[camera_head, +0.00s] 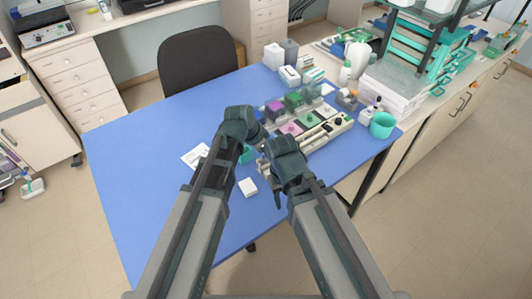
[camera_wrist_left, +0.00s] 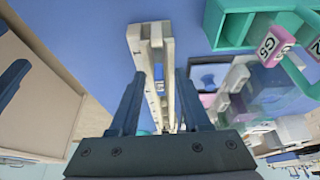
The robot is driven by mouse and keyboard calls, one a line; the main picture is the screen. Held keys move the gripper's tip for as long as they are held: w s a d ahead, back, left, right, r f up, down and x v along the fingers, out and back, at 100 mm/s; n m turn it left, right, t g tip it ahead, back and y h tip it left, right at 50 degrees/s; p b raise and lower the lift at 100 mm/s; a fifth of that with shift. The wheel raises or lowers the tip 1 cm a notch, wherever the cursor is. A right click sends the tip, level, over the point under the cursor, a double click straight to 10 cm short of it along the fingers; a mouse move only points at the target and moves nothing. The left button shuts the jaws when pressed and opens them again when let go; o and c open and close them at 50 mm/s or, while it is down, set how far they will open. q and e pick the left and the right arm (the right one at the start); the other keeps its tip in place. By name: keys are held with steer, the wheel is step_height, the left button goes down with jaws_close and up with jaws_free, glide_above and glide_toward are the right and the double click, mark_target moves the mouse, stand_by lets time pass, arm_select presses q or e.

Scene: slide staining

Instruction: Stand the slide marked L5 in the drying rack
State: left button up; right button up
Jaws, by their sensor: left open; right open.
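In the left wrist view, my left gripper (camera_wrist_left: 160,80) is open, with one finger on each side of a long off-white slotted rail, which looks like the drying rack (camera_wrist_left: 138,45). I cannot tell whether the fingers touch it. A teal slide holder (camera_wrist_left: 222,35) stands beyond, at the upper right. A pink-ended slide marked G5 (camera_wrist_left: 272,44) shows there, beside another with a partly cut-off mark. I cannot read L5 on any slide. In the head view, my right gripper (camera_head: 278,198) is open and low over the table's front edge. My left gripper is hidden there behind the arms.
The blue table (camera_head: 150,130) has free room at left. A paper sheet (camera_head: 194,156) and a small white box (camera_head: 248,187) lie near my arms. Purple and green staining jars (camera_head: 293,100) stand at the back right. A teal cup (camera_head: 382,125) stands near the right edge.

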arm_select(q)
steer(key=p+v, duration=1.2)
steer(key=v, duration=0.1)
steer(key=shift+r, duration=0.4)
steer(key=s+a+f+n+g+y+b, duration=0.1)
steer(key=s+f+n+y+b, duration=0.1)
steer(key=s, duration=0.4)
steer(key=s+f+n+g+y+b, duration=0.2)
steer(key=s+f+n+y+b, duration=0.1)
steer(key=s+f+n+b, duration=0.2)
step_height(320, 180, down, 3)
steer(key=s, duration=0.2)
steer(key=shift+s+a+r+b, duration=0.2)
steer(key=shift+s+a+b, duration=0.1)
steer(key=shift+a, duration=0.1)
